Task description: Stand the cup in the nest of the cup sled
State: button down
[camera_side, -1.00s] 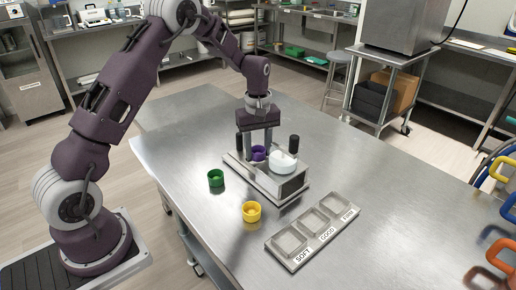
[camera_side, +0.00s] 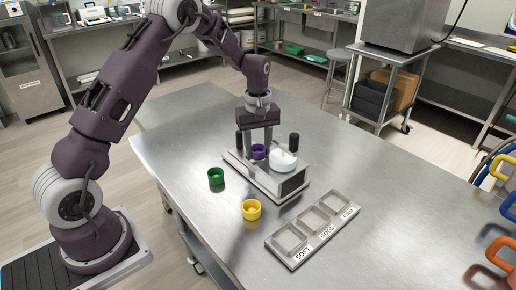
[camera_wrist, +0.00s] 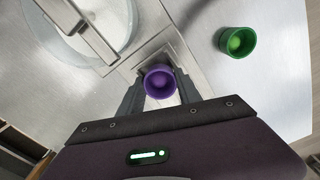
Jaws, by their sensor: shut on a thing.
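A small purple cup (camera_side: 258,152) is between the fingers of my gripper (camera_side: 258,148), which is shut on it. The cup is upright over the left end of the metal depositor base (camera_side: 292,190). In the wrist view the purple cup (camera_wrist: 160,82) sits between the fingertips, over or on a square metal plate (camera_wrist: 148,54) that I take to be the cup sled. The cup and fingers hide the nest, and I cannot tell whether the cup's bottom touches it. A green cup (camera_side: 216,177) and a yellow cup (camera_side: 251,210) stand on the table, apart from the base.
A white round part (camera_side: 283,161) sits on the base beside my gripper, with black posts (camera_side: 294,143) at the base's edges. A tray with three compartments (camera_side: 298,251), labelled SOFT, GOOD and FIRM, lies at the front. The steel table (camera_side: 185,140) is clear to the left.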

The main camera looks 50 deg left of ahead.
jog(key=shift+f, duration=0.2)
jog(key=shift+f, duration=0.25)
jog(key=shift+r, duration=0.1)
jog(key=shift+r, duration=0.4)
jog(key=shift+f, duration=0.25)
dwell(0.6)
jog(key=shift+f, duration=0.25)
jog(key=shift+r, duration=0.1)
jog(key=shift+r, duration=0.35)
jog(key=shift+f, duration=0.1)
dwell(0.7)
